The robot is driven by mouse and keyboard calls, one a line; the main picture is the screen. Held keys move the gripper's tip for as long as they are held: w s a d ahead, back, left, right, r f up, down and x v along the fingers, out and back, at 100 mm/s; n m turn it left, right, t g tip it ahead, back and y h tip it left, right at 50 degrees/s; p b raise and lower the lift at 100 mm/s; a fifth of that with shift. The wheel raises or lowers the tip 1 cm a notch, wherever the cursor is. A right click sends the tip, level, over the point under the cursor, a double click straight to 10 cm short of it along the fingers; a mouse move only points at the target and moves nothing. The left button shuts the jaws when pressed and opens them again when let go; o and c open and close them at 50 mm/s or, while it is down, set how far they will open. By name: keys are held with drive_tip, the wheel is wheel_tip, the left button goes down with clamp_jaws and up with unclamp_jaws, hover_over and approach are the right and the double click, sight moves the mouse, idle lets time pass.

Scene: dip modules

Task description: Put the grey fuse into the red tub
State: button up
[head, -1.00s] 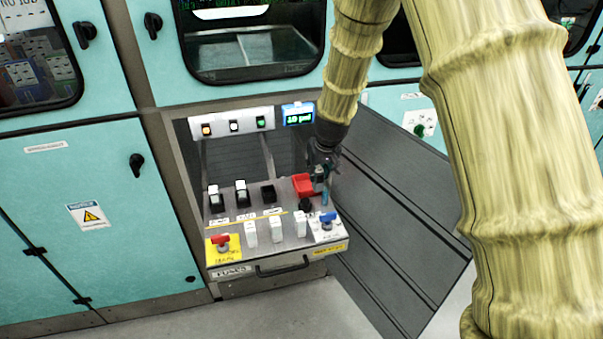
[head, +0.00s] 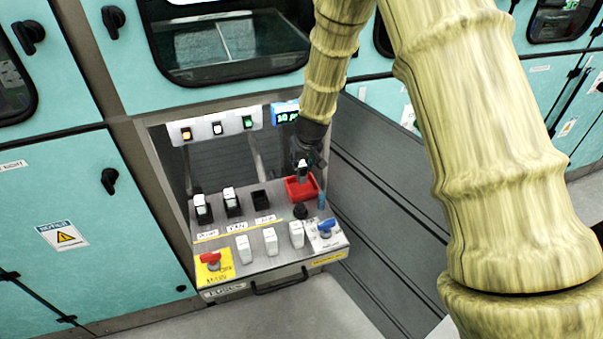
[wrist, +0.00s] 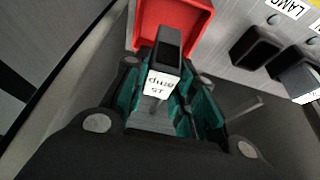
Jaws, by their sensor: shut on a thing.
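My gripper (wrist: 160,108) is shut on the grey fuse (wrist: 170,45), a dark grey block with a white printed label. In the head view the held fuse (head: 302,172) shows at my gripper (head: 302,165), over the back part of the red tub (head: 301,192). The red tub is an open box at the back right of the sloped panel. In the wrist view the red tub (wrist: 200,22) lies just beyond the fuse's far end. Whether the fuse touches the tub, I cannot tell.
Left of the tub are an empty black socket (head: 262,199) and two sockets with fuses (head: 232,203). A black knob (head: 300,211), white switches (head: 270,241), a blue-handled switch (head: 327,225) and a red-handled switch (head: 211,259) are in front.

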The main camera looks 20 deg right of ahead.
sight(302, 173)
drive_tip(key=shift+s+f, duration=0.15)
drive_tip(key=shift+f, duration=1.9)
drive_tip(key=shift+f, duration=0.15)
drive_tip(key=o, duration=1.1)
drive_tip(key=shift+c, duration=0.2)
drive_tip(key=shift+r, duration=0.2)
drive_tip(key=v, duration=1.2)
drive_tip(key=shift+b, duration=0.3)
drive_tip(key=shift+f, duration=0.1)
